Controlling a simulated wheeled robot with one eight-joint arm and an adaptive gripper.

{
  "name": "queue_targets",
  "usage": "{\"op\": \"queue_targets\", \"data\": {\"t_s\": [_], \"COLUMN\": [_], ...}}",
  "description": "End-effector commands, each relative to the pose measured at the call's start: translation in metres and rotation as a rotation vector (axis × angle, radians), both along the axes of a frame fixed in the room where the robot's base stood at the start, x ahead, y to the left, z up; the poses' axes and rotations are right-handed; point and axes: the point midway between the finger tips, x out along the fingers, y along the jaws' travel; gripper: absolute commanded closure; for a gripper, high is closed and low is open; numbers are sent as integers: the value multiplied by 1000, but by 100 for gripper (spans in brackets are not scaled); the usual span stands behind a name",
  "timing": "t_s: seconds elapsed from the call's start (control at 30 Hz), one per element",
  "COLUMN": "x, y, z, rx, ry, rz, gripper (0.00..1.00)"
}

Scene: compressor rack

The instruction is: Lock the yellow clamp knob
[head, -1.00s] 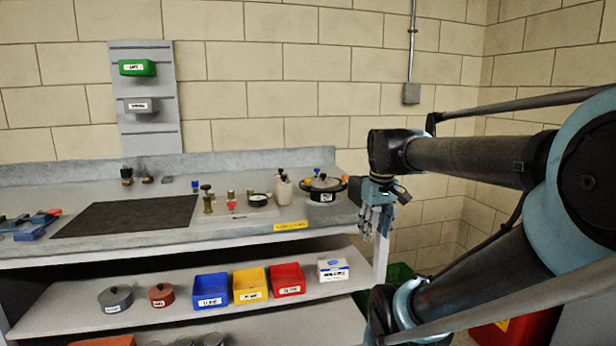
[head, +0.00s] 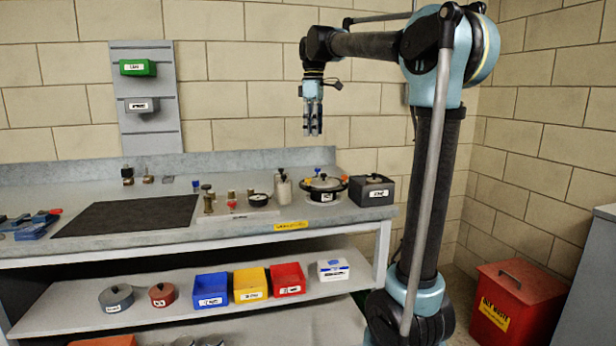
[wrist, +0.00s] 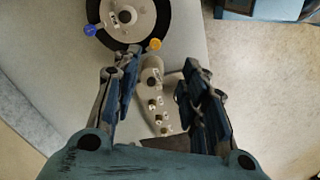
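The clamped round vessel (head: 322,186) stands on the bench at the right, with a dark rim and a pale labelled lid. It also shows at the top of the wrist view (wrist: 122,18), partly cut off. A yellow-orange knob (wrist: 155,44) sits on its rim, nearest the fingers. A blue knob (wrist: 90,30) sits further left on the rim. In the head view the knobs are too small to read their lock position. My gripper (head: 313,131) points down, well above the bench, with its fingers apart and empty. It touches nothing.
A dark lidded box (head: 371,191) stands close to the right of the vessel. A white bottle (head: 282,190) and several small fittings stand to its left. A black mat (head: 125,215) lies further left. The air around my gripper is clear.

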Motion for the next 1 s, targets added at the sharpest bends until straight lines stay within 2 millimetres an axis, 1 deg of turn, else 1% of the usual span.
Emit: {"op": "queue_targets", "data": {"t_s": [0.03,0.17,0.27,0.37,0.47,1.0], "x": [5,12,13,13,13,12], "y": [6,15,16,16,16,15], "z": [4,8,6,-4,-19,-114], "rx": [-1,-3,-4,-4,-4,-4], "ry": [3,7,8,8,8,8], "rz": [22,58,66,66,65,63], "gripper": [60,60,60,60,60,60]}}
